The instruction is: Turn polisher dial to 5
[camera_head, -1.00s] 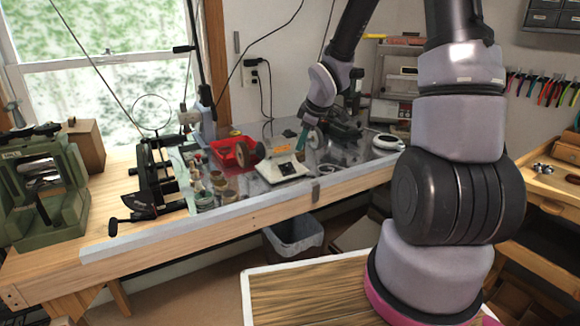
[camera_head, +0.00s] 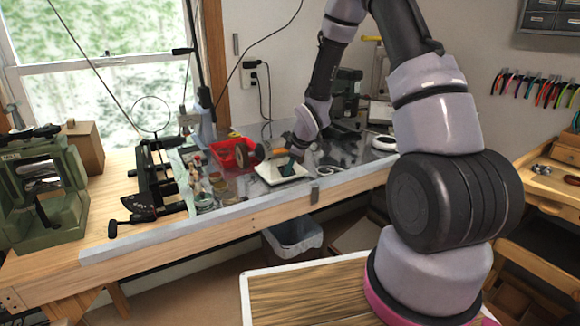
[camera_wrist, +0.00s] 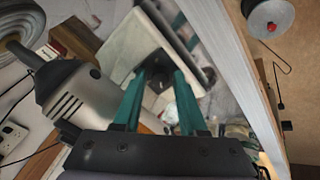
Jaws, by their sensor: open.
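The polisher has a pale base (camera_head: 276,175) on the workbench, with a round wheel at its left. In the wrist view its pale base (camera_wrist: 125,48) fills the upper middle, and its grey vented motor (camera_wrist: 72,98) is at the left. A dark knob-like part on the base, probably the dial (camera_wrist: 154,63), shows between and just beyond my teal fingertips. My gripper (camera_wrist: 160,75) is open, pointing at it with the fingers on either side. I cannot tell whether they touch it. The dial's markings and setting are not readable. In the head view my gripper (camera_head: 290,168) is over the polisher base.
A white ring-shaped thing (camera_head: 381,143) lies to the right on the bench. The pale front edge (camera_head: 240,211) of the workbench runs close by.

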